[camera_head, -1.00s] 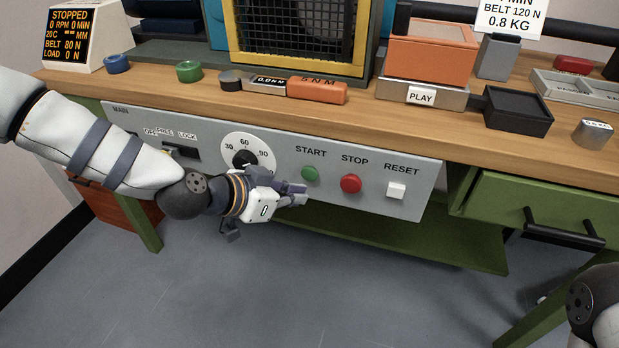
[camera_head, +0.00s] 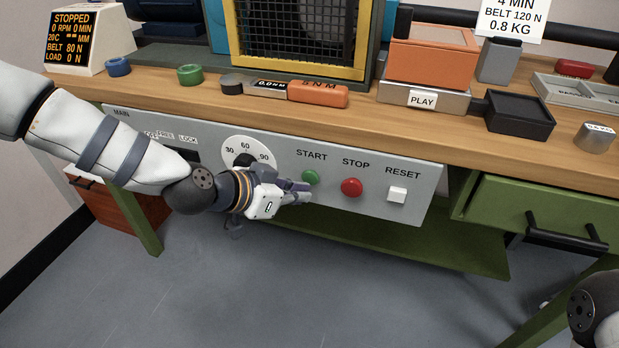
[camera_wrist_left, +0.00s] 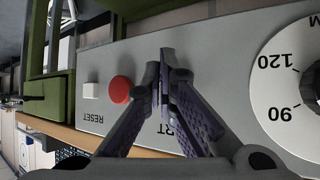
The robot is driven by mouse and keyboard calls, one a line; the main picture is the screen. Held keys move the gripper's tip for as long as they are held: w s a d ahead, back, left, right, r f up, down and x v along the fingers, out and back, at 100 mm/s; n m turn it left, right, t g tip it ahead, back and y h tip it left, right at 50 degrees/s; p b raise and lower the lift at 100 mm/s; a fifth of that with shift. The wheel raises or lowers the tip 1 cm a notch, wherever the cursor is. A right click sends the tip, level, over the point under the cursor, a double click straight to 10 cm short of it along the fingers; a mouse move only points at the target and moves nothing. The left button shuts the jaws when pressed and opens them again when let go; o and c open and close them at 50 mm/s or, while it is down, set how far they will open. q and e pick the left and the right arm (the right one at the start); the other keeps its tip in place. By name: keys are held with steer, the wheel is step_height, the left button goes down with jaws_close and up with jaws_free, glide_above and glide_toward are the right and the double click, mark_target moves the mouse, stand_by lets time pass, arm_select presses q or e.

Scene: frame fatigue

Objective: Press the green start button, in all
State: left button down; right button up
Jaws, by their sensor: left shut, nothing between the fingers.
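The green start button (camera_head: 311,177) sits on the grey control panel (camera_head: 420,181) under the word START. My left gripper (camera_head: 304,191) is shut and empty, with its fingertips just left of and below the button. I cannot tell whether they touch it. In the left wrist view the shut fingers (camera_wrist_left: 162,75) point at the panel face and hide the green button and part of the START label. The display (camera_head: 72,36) at the upper left reads STOPPED. My right gripper is out of view.
The red stop button (camera_head: 351,187) and white reset button (camera_head: 397,195) are right of the green one. The timer dial (camera_head: 242,148) is left of it, close to my left wrist. The wooden bench edge (camera_head: 330,122) overhangs above. Free space lies below the panel, before the green shelf (camera_head: 420,244).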

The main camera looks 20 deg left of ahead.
arm_select(q)
steer(key=shift+w, duration=0.1)
stand_by(0.6)
steer(key=shift+w, duration=0.3)
steer(key=shift+w, duration=0.45)
stand_by(0.5)
steer(key=shift+s, duration=0.15)
steer(key=shift+s+p, duration=0.3)
steer(key=shift+s, duration=0.4)
